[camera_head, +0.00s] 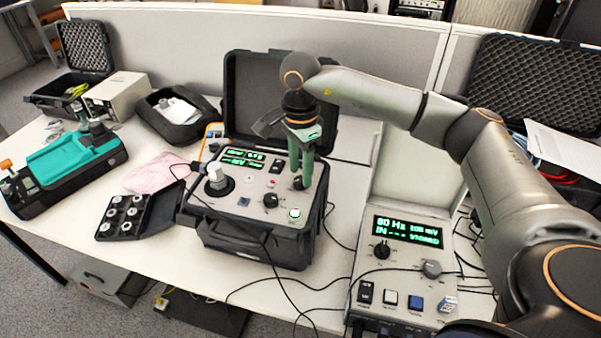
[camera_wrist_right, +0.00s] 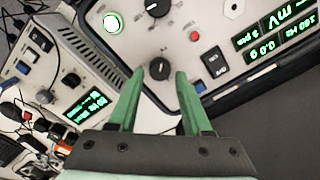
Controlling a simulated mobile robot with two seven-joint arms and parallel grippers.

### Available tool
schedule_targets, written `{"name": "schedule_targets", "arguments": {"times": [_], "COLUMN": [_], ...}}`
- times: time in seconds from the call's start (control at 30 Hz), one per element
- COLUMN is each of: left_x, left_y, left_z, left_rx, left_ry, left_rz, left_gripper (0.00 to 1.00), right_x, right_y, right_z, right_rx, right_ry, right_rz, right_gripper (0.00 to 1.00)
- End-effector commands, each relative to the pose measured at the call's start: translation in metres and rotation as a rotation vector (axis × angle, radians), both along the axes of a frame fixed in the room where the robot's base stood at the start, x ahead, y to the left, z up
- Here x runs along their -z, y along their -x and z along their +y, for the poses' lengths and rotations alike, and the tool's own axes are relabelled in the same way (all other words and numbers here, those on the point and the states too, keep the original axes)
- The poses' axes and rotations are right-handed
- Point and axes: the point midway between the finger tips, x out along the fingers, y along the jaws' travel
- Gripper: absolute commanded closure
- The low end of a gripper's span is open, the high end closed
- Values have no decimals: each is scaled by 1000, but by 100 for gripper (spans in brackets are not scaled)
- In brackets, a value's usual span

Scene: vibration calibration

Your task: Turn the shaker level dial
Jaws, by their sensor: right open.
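The calibrator case (camera_head: 255,250) stands open on the table, its light panel facing up. A black dial (camera_head: 298,184) with a pointer line sits at the panel's right side; it also shows in the wrist view (camera_wrist_right: 159,68). A second black dial (camera_head: 270,201) is nearby, also in the wrist view (camera_wrist_right: 158,7). Their labels are too small to read, so I cannot tell which is the shaker level dial. My right gripper (camera_head: 301,174) points down at the first dial, its green fingers (camera_wrist_right: 160,74) open on either side of it in the picture. Contact is not clear. My left gripper is not in view.
A lit green button (camera_head: 294,213) and a white-topped shaker post (camera_head: 217,177) share the panel. The raised lid (camera_head: 262,95) stands behind. A grey meter unit (camera_head: 400,275) with dials is at right. Cables cross the table front.

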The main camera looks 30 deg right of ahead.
Motion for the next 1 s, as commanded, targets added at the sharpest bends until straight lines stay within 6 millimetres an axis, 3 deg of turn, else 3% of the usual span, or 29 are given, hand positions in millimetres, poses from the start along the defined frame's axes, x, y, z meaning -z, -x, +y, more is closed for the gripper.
{"name": "schedule_targets", "arguments": {"times": [0.3,0.5,1.0], "left_x": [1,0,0], "left_y": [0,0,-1], "left_z": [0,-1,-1], "left_rx": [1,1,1], "left_ry": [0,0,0], "left_rz": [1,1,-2], "left_gripper": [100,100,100], "right_x": [-71,-100,-108], "right_y": [-1,-1,0], "right_z": [1,0,0], "right_rx": [0,0,0], "right_ry": [-2,-1,0], "right_rz": [-7,-4,-2], "right_gripper": [51,51,51]}}
